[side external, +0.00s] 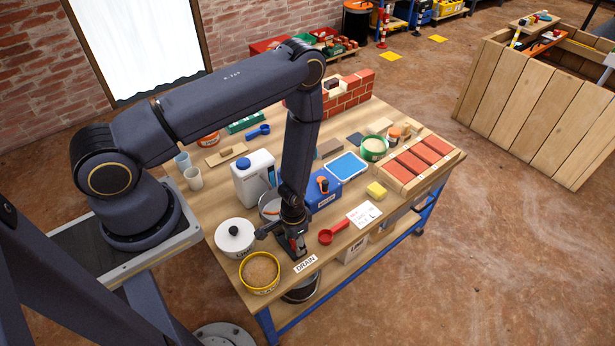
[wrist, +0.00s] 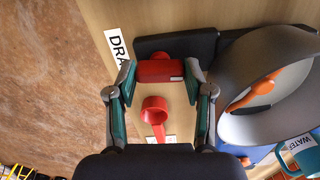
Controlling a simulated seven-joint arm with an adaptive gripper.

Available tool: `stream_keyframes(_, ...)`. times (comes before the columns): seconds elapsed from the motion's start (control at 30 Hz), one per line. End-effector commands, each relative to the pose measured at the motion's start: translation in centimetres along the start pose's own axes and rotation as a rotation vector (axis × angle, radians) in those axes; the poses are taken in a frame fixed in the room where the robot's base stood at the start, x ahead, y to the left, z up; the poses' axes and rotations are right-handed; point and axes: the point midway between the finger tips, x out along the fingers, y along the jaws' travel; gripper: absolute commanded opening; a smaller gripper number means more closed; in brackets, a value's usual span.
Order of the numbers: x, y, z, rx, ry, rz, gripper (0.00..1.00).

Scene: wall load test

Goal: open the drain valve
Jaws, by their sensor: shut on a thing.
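The drain valve's red handle (wrist: 160,71) sits between the two fingers of my gripper (wrist: 160,80) in the wrist view, and the fingers are shut on its two sides. A dark valve body (wrist: 205,44) lies behind the handle, beside the DRAIN label (wrist: 116,50). In the side external view my gripper (side external: 294,250) points down at the table's front edge, just behind the DRAIN label (side external: 305,263). There the gripper hides most of the valve, and the handle's angle is hard to tell.
A grey pot (wrist: 239,70) stands close to the valve in the wrist view. A red scoop (side external: 332,235) lies right of my gripper. A bucket (side external: 301,291) is below the table edge.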

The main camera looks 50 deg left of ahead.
Motion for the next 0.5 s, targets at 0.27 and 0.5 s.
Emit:
stream_keyframes(0.27, -0.05, 0.00, 0.01, -0.097, -0.001, 0.000, 0.17)
stream_keyframes(0.5, -0.05, 0.00, 0.02, -0.119, -0.001, 0.000, 0.17)
